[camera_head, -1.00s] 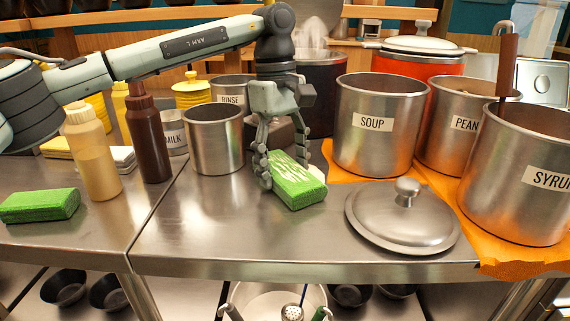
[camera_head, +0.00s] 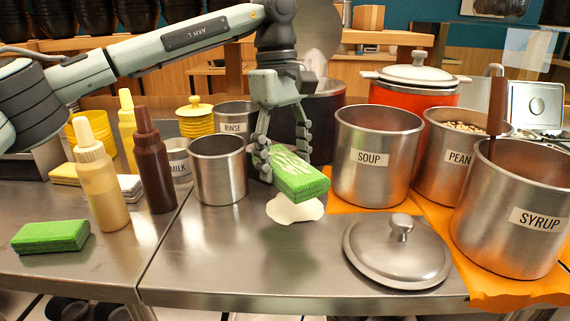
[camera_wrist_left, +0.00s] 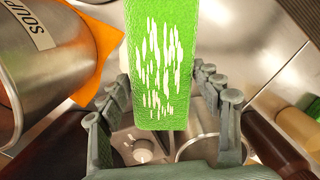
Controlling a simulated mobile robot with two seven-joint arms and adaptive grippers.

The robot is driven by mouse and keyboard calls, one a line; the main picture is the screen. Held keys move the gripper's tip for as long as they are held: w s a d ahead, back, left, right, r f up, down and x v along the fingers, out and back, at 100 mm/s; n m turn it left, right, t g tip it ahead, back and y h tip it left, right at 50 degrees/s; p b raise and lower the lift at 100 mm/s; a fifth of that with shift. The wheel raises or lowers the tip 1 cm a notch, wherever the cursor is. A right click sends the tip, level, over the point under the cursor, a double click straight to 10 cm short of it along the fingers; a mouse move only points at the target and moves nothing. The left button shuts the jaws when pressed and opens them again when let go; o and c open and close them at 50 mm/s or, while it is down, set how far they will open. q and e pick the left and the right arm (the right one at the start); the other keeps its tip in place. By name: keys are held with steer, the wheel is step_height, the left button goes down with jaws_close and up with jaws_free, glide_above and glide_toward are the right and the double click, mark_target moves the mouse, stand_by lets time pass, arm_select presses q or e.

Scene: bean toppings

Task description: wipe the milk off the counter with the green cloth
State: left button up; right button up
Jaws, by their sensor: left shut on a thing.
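A green cloth (camera_head: 303,182), block-shaped with white streaks on top, is held in my left gripper (camera_head: 284,152), whose fingers are shut on it. It is tilted a little and hangs above the counter (camera_head: 215,250). A white milk puddle (camera_head: 295,208) lies on the counter just below the cloth, its far part hidden by it. In the left wrist view the streaked cloth (camera_wrist_left: 160,65) sticks out between my left fingers (camera_wrist_left: 165,125). A second green block (camera_head: 50,236) lies at the far left of the counter. My right gripper is not in view.
A soup pot (camera_head: 375,165) on an orange mat (camera_head: 440,215) stands right of the cloth, with a metal lid (camera_head: 395,255) in front. An open metal pot (camera_head: 219,172) and squeeze bottles (camera_head: 155,170) stand to the left. The front middle counter is clear.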

mark_target(284, 210)
arm_select(q)
steer(key=shift+f, duration=0.15)
stand_by(0.3)
steer(key=shift+w+a+f+n+b, duration=0.15)
steer(key=shift+f+n+b, duration=0.45)
steer(key=shift+f+b, duration=0.8)
steer(key=shift+w+a+f+n+b, duration=0.15)
steer(key=shift+f+n+b, duration=0.55)
steer(key=shift+f, duration=1.3)
steer(key=shift+f+b, duration=0.3)
steer(key=shift+f, duration=0.2)
